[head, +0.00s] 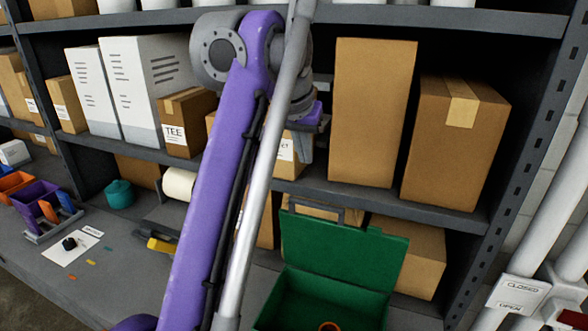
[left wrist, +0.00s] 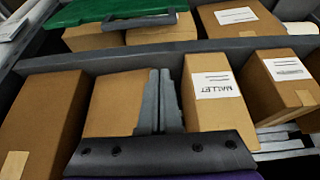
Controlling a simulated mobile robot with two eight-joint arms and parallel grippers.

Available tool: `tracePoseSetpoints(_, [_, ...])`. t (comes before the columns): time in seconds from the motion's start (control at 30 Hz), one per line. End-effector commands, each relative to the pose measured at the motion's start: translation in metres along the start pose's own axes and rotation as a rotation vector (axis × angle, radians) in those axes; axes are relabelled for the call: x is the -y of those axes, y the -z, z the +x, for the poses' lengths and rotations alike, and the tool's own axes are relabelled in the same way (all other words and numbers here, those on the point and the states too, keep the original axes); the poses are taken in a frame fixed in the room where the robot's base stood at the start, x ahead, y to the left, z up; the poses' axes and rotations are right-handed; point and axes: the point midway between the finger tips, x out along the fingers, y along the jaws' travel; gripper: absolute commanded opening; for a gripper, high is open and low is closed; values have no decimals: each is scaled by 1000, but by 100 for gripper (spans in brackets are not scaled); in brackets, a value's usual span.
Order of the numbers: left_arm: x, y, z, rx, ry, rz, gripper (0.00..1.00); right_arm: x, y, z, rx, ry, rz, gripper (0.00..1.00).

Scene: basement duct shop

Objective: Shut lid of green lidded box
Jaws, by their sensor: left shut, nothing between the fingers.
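The green lidded box (head: 375,309) stands at the bottom of the head view with its lid (head: 345,252) raised at the back, so the box is open. A grey handle sits at the lid's upper edge. An orange round thing (head: 329,326) shows inside, cut off by the frame. The green lid also shows at the top of the left wrist view (left wrist: 95,10). My left gripper (head: 306,154) is above and behind the lid, apart from it, near the cartons on the middle shelf. Its fingers (left wrist: 158,100) are together and empty. My right gripper is out of view.
Brown cartons (head: 372,110) fill the middle shelf, with one labelled MALLET (left wrist: 212,90) near my left fingers. A shelf edge (head: 430,208) runs just above the lid. More cartons (head: 412,255) stand behind it. A purple bin (head: 35,200) and small tools lie at left.

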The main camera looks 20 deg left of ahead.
Motion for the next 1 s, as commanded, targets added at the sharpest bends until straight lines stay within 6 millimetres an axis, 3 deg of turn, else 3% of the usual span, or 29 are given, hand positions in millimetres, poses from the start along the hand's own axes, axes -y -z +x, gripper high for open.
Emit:
tracePoseSetpoints(0.13, [0, 3, -4, 0, -1, 2, 0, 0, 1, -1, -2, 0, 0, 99])
tracePoseSetpoints(0.27, [0, 3, 6, 2, -1, 1, 0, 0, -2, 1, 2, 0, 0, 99])
tracePoseSetpoints(0.37, [0, 2, 21, 3, -1, 1, 0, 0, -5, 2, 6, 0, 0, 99])
tracePoseSetpoints(0.73, [0, 0, 103, 5, -1, 1, 0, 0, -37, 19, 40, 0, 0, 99])
tracePoseSetpoints(1.0, [0, -30, 86, 1, -1, 1, 0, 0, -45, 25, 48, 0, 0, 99])
